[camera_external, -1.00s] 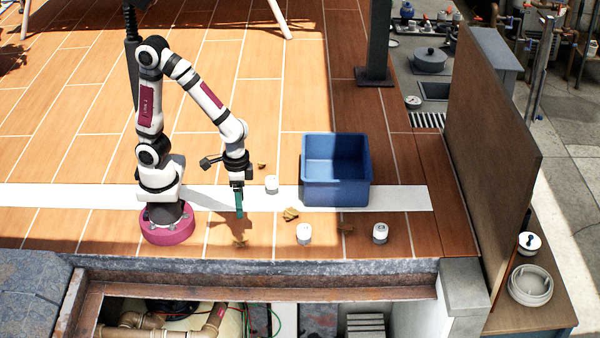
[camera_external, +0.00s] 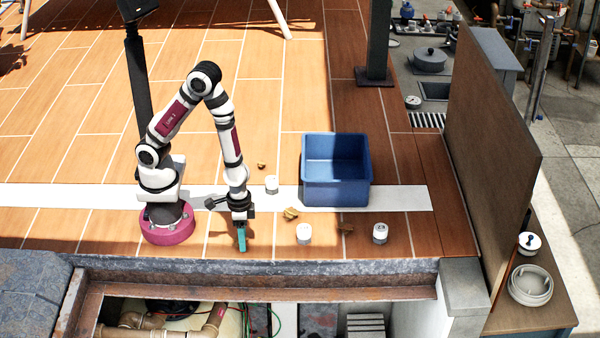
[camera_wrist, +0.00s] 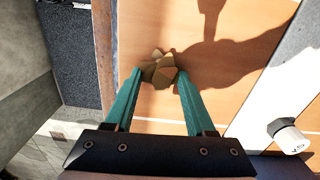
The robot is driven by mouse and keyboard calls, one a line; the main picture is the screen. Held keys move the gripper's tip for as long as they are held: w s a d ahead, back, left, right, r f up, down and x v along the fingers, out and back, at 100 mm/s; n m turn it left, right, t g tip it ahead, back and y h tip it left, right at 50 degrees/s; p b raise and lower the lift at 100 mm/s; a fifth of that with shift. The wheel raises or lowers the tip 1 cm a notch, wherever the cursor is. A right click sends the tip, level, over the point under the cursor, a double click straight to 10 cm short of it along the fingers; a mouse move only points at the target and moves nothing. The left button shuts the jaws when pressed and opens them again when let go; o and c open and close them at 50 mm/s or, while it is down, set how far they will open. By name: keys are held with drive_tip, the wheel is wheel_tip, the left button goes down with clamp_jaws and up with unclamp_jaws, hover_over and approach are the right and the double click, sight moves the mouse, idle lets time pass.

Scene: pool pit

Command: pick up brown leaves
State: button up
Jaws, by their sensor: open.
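My gripper (camera_external: 242,238) is low over the deck near the pit edge. In the wrist view its two green fingers (camera_wrist: 159,84) are open. A crumpled brown leaf (camera_wrist: 160,69) lies on the deck between and just beyond the fingertips; in the external view my gripper hides it. A second brown leaf (camera_external: 291,214) lies left of the blue bin. A smaller leaf (camera_external: 261,166) lies farther back. A dark brown leaf (camera_external: 346,227) lies in front of the bin, between two white cylinders.
The open blue bin (camera_external: 336,190) stands right of my gripper. White cylinders stand on the deck: one at the back (camera_external: 272,184), one in front (camera_external: 304,233), one at right (camera_external: 380,233). The pit edge (camera_external: 220,266) runs along the front. A tall brown panel (camera_external: 490,150) stands at right.

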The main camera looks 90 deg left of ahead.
clamp_jaws()
drive_tip(key=shift+r, duration=0.1)
idle(0.6)
